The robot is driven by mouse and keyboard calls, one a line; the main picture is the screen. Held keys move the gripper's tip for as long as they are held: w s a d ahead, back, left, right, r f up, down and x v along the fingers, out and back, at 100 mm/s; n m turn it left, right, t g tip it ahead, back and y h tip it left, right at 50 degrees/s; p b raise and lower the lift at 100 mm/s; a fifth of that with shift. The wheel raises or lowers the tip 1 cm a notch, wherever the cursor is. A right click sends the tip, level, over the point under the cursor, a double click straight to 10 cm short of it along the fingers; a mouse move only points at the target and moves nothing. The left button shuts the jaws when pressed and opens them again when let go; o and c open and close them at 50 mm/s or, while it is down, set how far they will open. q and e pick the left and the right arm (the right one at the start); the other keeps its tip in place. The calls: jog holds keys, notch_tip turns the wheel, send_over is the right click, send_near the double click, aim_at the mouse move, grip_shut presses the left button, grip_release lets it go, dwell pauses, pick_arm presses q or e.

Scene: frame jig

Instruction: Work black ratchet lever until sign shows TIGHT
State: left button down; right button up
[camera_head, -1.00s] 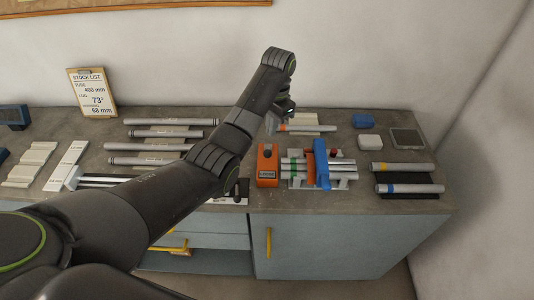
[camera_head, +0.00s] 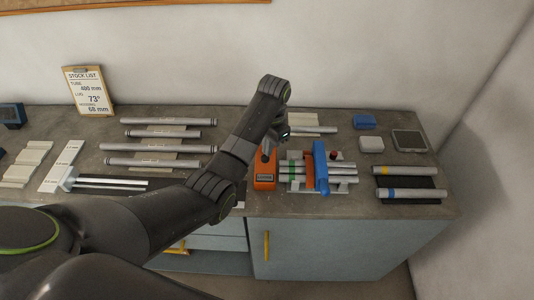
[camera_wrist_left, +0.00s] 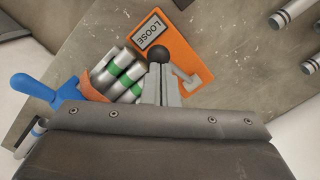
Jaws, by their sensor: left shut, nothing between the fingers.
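The orange ratchet box (camera_head: 264,183) stands on the bench at the left end of a jig. Its sign (camera_wrist_left: 153,30) reads LOOSE in the left wrist view. A black round knob (camera_wrist_left: 160,53), which looks like the end of the ratchet lever, shows over the box; the rest of the lever is hard to make out. My left gripper (camera_wrist_left: 164,82) is shut and empty, its fingertips close to the knob. Whether they touch it I cannot tell. In the head view the left gripper (camera_head: 267,150) is just above the box's back. My right gripper is not in view.
Green-banded tubes (camera_head: 345,180) lie in the jig beside the box, under a blue clamp (camera_head: 320,165). Yellow- and blue-banded tubes (camera_head: 405,171) lie at the right. More grey tubes (camera_head: 160,148) lie to the left. A stock list clipboard (camera_head: 88,90) leans at the back wall.

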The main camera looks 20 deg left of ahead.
pick_arm(q)
jog(key=shift+s+f, duration=0.1)
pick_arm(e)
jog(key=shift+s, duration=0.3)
pick_arm(q)
jog(key=shift+f, duration=0.1)
jog(key=shift+f+b, duration=0.65)
jog(key=shift+f, duration=1.35)
jog(key=shift+r, duration=0.1)
jog(key=shift+w+d+r, duration=0.25)
jog(key=shift+w+d, duration=0.05)
jog(key=shift+w, duration=0.25)
jog(key=shift+w+d+r, duration=0.2)
jog(key=shift+w+d, duration=0.05)
jog(key=shift+w, duration=0.25)
jog(key=shift+w+d, duration=0.2)
jog(key=shift+w, duration=0.15)
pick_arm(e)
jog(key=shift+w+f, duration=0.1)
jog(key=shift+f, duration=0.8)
pick_arm(q)
jog(key=shift+r, duration=0.2)
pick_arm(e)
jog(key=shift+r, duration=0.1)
